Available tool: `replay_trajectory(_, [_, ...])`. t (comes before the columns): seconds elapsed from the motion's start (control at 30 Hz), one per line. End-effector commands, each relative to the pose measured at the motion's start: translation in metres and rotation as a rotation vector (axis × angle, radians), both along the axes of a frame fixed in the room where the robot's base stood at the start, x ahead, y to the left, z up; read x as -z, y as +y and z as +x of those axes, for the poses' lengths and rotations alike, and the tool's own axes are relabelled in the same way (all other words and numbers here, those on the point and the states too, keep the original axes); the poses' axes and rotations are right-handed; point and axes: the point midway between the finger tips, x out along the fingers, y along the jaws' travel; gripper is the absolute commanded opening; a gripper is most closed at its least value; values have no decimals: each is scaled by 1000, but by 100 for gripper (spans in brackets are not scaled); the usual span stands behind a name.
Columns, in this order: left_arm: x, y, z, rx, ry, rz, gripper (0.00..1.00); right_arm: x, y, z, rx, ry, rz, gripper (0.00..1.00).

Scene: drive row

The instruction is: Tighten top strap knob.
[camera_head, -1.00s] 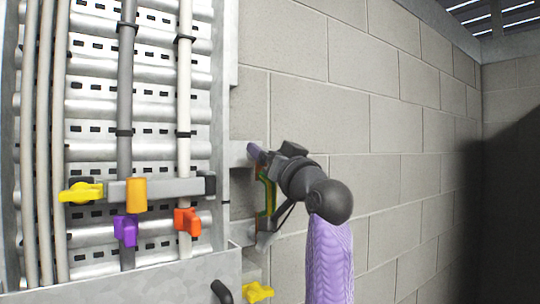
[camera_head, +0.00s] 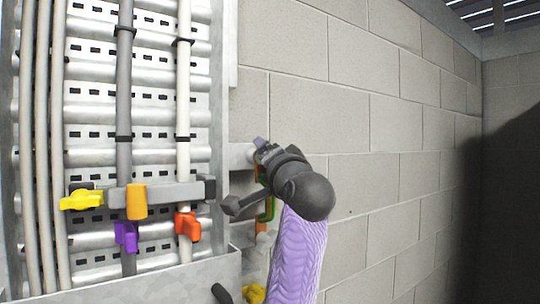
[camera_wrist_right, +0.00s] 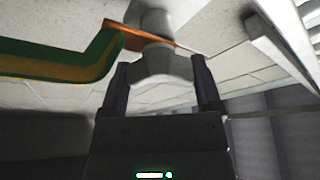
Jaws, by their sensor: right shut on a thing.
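The top strap knob (camera_wrist_right: 162,66) is a grey winged knob, seen close in the right wrist view, below a copper lug (camera_wrist_right: 138,36) and a grey round post. A green and yellow strap (camera_wrist_right: 60,62) runs from the lug to the left. My right gripper (camera_wrist_right: 162,80) is shut on the knob, one dark finger on each side. In the head view my right gripper (camera_head: 260,145) is at the wall bracket right of the panel; its own wrist hides the knob there. The strap (camera_head: 268,208) hangs below it, partly covered. My left gripper is not in view.
A grey bar (camera_head: 160,193) crosses the panel, with yellow (camera_head: 82,200), orange (camera_head: 136,202), purple (camera_head: 126,237) and red-orange (camera_head: 187,226) handles at it. A metal box edge (camera_head: 170,278) is below. The block wall (camera_head: 400,120) on the right is clear.

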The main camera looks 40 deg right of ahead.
Motion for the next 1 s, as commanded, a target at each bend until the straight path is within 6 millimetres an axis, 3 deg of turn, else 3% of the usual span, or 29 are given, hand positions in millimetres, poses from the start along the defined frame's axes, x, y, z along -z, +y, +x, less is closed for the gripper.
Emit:
replay_trajectory(0.57, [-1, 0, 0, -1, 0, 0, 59, 0, 0, 0, 1, -4, 27, 24])
replay_trajectory(0.6, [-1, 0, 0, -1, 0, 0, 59, 0, 0, 0, 0, -5, 26, 91])
replay_trajectory(0.63, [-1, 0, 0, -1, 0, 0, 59, 0, 0, 0, 0, -5, 26, 97])
replay_trajectory(0.87, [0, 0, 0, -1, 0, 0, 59, 0, 0, -1, 0, -4, 25, 100])
replay_trajectory(1.0, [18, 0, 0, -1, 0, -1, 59, 9, 8, -18, 0, -10, 23, 100])
